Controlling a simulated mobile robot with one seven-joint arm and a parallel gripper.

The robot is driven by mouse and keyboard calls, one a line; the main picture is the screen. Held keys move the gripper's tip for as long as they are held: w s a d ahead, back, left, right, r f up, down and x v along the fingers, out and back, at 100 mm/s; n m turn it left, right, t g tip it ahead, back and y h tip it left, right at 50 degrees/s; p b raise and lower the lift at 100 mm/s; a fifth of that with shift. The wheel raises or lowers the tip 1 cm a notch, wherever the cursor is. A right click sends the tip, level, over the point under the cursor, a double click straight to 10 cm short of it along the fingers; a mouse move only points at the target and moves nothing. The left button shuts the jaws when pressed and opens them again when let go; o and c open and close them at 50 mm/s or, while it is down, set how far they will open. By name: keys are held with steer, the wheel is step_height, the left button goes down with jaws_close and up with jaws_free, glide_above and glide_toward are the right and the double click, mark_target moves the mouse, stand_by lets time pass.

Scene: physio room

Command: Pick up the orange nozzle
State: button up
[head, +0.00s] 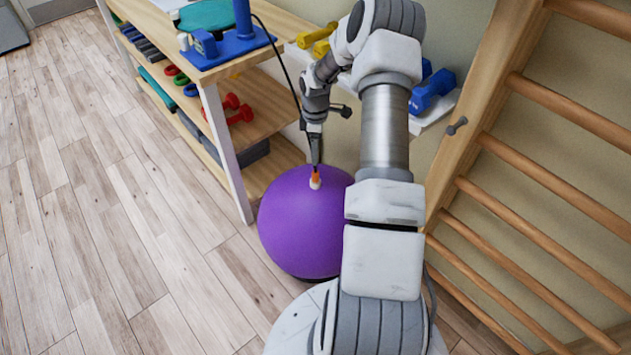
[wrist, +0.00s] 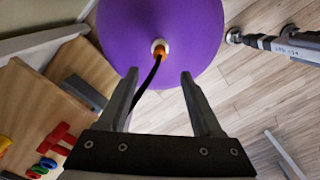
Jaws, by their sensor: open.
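The orange nozzle (wrist: 161,53) sits at a white valve on the purple ball (wrist: 185,25). A black hose (wrist: 149,78) runs from the nozzle back between my fingers in the wrist view. In the head view the nozzle (head: 315,177) shows small on the ball (head: 300,225), just below my fingertips. My gripper (wrist: 160,74) is open, with one finger on each side of the hose. The nozzle lies beyond the fingertips and roughly midway between them; nothing is gripped. From the head, my gripper (head: 315,150) points down at the ball.
A wooden shelf (head: 262,120) with red dumbbells (head: 232,108) stands left of my arm. A blue pump (head: 240,40) stands on its top. Wooden wall bars (head: 540,95) rise at the right. Blue dumbbells (head: 432,90) lie behind my arm. The wooden floor (head: 110,200) at left is clear.

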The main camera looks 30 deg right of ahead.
mark_target(315, 172)
step_height(315, 172, down, 11)
steer(key=b, duration=0.2)
steer(key=shift+b, duration=0.4)
jaws_close()
